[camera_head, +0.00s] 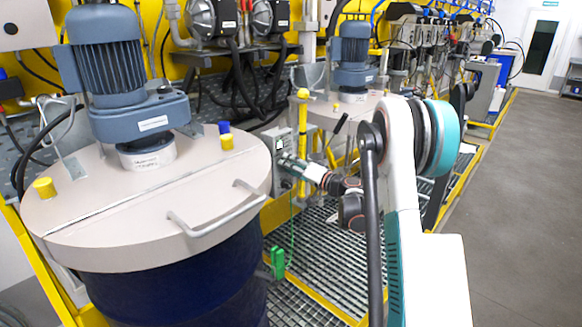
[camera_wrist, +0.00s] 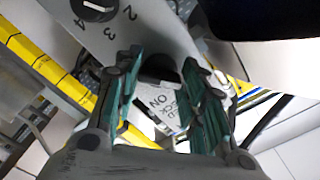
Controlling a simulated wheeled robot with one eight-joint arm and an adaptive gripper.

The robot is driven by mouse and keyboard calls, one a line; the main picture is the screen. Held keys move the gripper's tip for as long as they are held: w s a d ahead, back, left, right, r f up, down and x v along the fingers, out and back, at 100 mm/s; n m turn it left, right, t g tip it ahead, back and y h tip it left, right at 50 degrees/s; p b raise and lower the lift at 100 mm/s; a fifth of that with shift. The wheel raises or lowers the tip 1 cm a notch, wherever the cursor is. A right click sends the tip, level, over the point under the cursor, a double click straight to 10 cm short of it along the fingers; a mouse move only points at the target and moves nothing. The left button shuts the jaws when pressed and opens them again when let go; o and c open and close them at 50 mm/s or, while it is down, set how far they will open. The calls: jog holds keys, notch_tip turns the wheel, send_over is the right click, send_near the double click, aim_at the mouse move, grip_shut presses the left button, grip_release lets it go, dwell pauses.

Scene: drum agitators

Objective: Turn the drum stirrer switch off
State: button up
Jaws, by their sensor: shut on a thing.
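A grey switch box (camera_head: 276,146) stands on a post just right of the near drum (camera_head: 190,290). In the wrist view the box face (camera_wrist: 150,28) is tilted, with a black numbered dial (camera_wrist: 97,8) at upper left. A black switch knob (camera_wrist: 160,66) sits lower on the face, partly hidden by my fingers. A white label with "ON" (camera_wrist: 163,101) shows between the fingers. My gripper (camera_wrist: 160,72), with green-sided fingers, is shut on the knob. In the head view my gripper (camera_head: 290,166) reaches the box from the right.
A second drum with a motor (camera_head: 352,60) stands behind. Yellow rails and grating lie below; open floor (camera_head: 520,190) is at right.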

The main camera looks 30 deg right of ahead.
jog(key=shift+f, duration=0.1)
dwell(0.3)
jog(key=o, duration=1.1)
jog(key=shift+c, duration=0.2)
jog(key=shift+s, duration=0.1)
jog(key=v, duration=1.1)
jog(key=shift+s+d, duration=0.15)
jog(key=shift+s, duration=0.25)
